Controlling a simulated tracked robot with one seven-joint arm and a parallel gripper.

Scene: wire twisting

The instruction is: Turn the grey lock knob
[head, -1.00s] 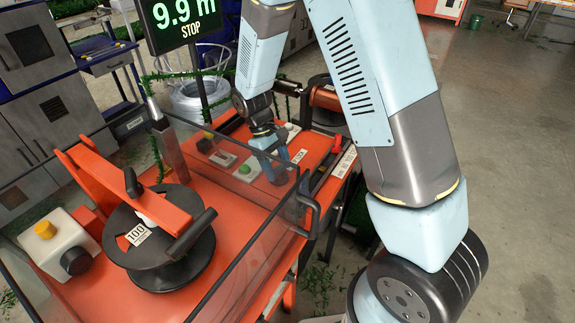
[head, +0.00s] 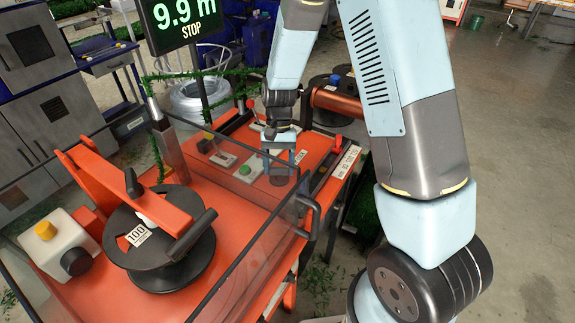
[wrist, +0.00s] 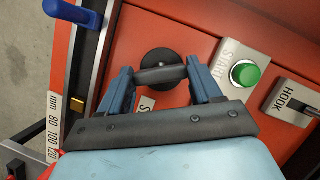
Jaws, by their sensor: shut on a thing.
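The grey lock knob (wrist: 160,62) is a dark round disc with a thick bar across it, set in the orange panel. In the wrist view the bar lies roughly level, tilted slightly. My gripper (wrist: 164,74) has its blue fingers at the two ends of the bar, shut on it. In the head view my gripper (head: 279,158) points down at the panel, and the knob (head: 278,180) shows dark below the fingers. Part of the printed label beside the knob is hidden by my gripper.
Right of the knob are a green START button (wrist: 245,74) and a HOOK switch (wrist: 296,103). A blue handle (wrist: 76,13) and a number scale (wrist: 50,128) lie left. A clear guard (head: 250,235) stands before the panel. A display (head: 180,20) reads 9.9 m, STOP.

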